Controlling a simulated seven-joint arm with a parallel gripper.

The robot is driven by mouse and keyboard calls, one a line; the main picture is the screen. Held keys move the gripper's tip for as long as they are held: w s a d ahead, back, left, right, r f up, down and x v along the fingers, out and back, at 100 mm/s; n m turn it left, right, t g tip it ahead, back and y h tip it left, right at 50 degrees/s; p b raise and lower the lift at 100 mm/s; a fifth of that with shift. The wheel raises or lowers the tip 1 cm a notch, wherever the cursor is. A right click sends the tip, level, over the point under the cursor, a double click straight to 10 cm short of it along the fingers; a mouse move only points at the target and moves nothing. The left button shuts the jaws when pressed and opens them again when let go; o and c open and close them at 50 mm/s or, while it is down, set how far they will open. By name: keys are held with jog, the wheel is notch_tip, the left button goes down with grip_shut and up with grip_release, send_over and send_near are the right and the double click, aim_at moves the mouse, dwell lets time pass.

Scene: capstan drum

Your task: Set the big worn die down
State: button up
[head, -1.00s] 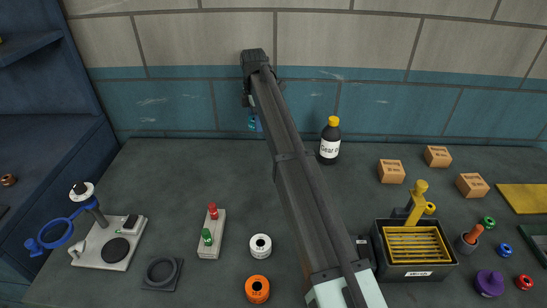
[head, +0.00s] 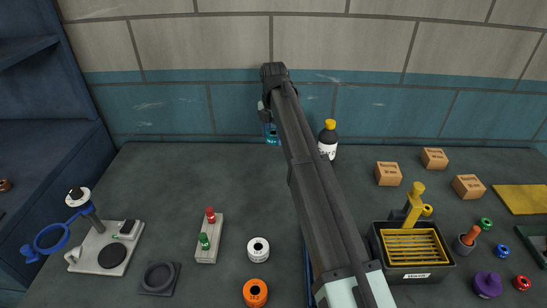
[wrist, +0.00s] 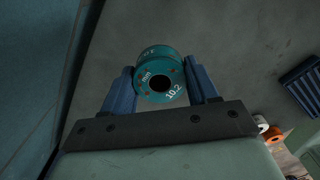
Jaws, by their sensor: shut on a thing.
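The teal ring-shaped die (wrist: 157,62), marked "10.2", sits between the blue fingers of my gripper (wrist: 163,78) in the wrist view. My gripper is shut on it, and its front face with the dark centre hole shows. Grey bench surface lies beyond it; no contact with the bench can be seen. In the head view, part of the teal die (head: 271,138) shows near the back wall, left of my arm. My arm hides most of the gripper there. I cannot tell the die's height above the bench.
A white ring (head: 258,245) and an orange ring (head: 255,287) lie at the front. A black crate (head: 414,274) with yellow slats stands right.

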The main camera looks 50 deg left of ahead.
aim_at(274, 161)
jog(key=shift+f, duration=4.4)
jog(key=shift+f, duration=0.1)
jog(key=o, duration=1.5)
notch_tip(274, 161, up, 12)
jog(key=shift+r, duration=0.1)
